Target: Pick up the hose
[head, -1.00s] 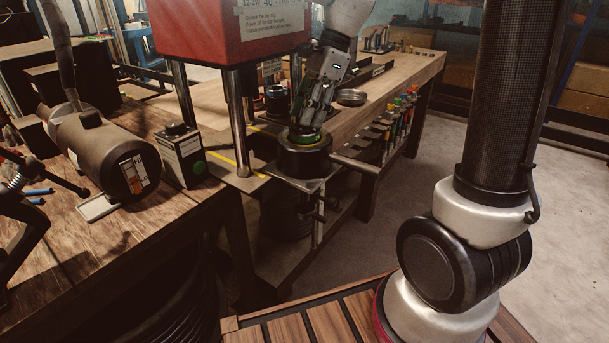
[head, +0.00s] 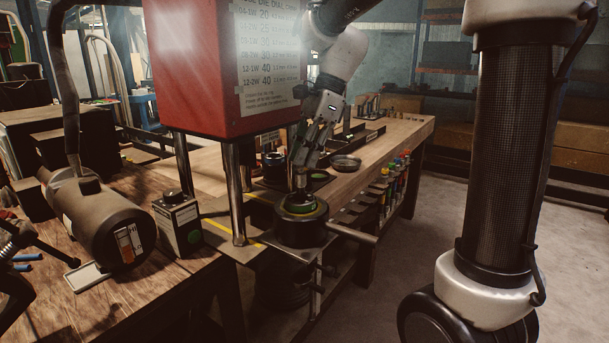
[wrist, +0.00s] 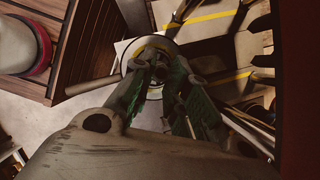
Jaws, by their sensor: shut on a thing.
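My gripper (head: 302,165) is above the round black holder (head: 301,228) in the head view, pointing down. It is shut on a short, narrow grey piece, seemingly the hose (head: 300,182), whose lower end sits over the middle of the holder. I cannot tell whether that end is clear of the holder. A yellow-green ring lies on the holder's top. In the wrist view the gripper's green-padded fingers (wrist: 160,75) reach toward the round ring and largely hide the held piece.
The red crimper housing (head: 228,65) stands on metal posts (head: 236,195) close left of my gripper. A bar (head: 352,233) sticks out right of the holder. A shallow dish (head: 346,162) lies on the bench behind. A control box (head: 178,225) stands left. Open floor lies right.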

